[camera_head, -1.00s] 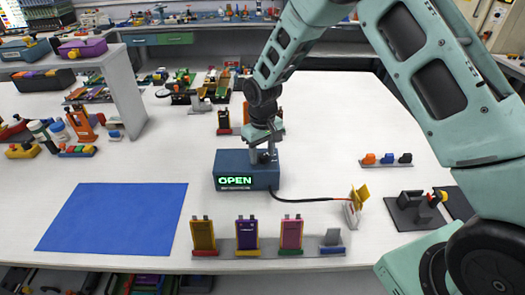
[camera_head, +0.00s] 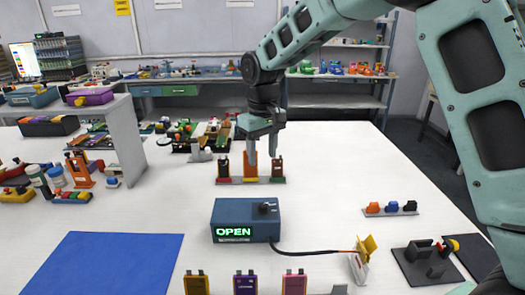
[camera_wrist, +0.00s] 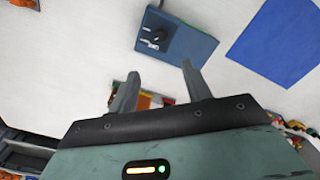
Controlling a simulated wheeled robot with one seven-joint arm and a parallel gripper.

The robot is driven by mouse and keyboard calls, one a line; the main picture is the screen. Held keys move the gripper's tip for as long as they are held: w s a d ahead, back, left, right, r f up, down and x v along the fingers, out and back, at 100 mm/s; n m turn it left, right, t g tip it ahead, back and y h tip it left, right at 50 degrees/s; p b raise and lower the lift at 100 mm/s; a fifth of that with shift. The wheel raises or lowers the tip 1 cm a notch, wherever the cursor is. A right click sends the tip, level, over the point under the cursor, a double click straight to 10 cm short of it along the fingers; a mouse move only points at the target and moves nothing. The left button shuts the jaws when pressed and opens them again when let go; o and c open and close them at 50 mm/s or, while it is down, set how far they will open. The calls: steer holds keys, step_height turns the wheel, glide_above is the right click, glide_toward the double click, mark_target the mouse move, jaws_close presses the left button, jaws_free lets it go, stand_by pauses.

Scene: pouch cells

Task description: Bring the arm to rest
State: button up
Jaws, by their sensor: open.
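My gripper (camera_head: 262,151) is raised above the white table, behind the blue box in the head view. Its two fingers point down, are apart and hold nothing. They show in front of a rack of pouch cells (camera_head: 250,168). My gripper also shows in the wrist view (camera_wrist: 155,85), with its fingers spread. The blue box (camera_head: 226,218) has a green display reading OPEN and a black knob (camera_head: 264,208) on top. In the wrist view the box (camera_wrist: 190,40) lies beyond the fingertips, clear of them.
A front rack holds several pouch cells (camera_head: 245,284). A blue mat (camera_head: 100,262) lies at the left front. A cable runs from the box to a yellow-and-white clip device (camera_head: 362,258). A small rack (camera_head: 390,209) and a black fixture (camera_head: 424,262) stand at the right. A raised shelf (camera_head: 125,140) stands at left.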

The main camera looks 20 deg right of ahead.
steer(key=shift+r, duration=0.4)
